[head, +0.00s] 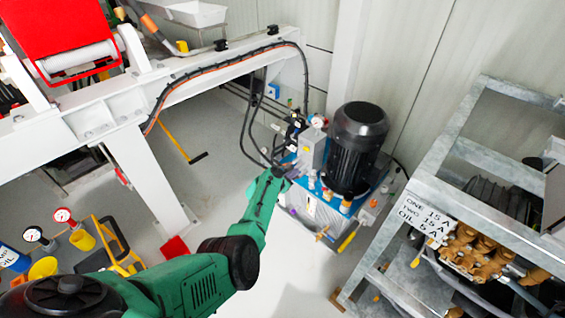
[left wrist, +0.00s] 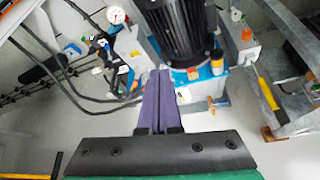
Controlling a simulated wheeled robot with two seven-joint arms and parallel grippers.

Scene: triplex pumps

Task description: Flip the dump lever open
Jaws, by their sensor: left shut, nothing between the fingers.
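The hydraulic power unit (head: 310,215) stands on the floor by the wall, with a black motor (head: 358,140) and a grey box (head: 312,148) on its blue top. I cannot tell for sure which part is the dump lever. A yellow bar (head: 348,240) shows at its front right, also in the left wrist view (left wrist: 268,93). A small orange-handled valve (left wrist: 218,103) sits at the front. My left gripper (head: 281,171) is at the unit's left edge. Its purple fingers (left wrist: 158,74) are shut and empty, pointing at the blue top beside the motor. My right gripper is out of view.
Black hoses (head: 252,125) hang from the white beam (head: 215,65) to the unit's left side. A grey steel frame (head: 400,215) with pumps (head: 475,250) and a label stands at the right. Bare floor lies in front of the unit.

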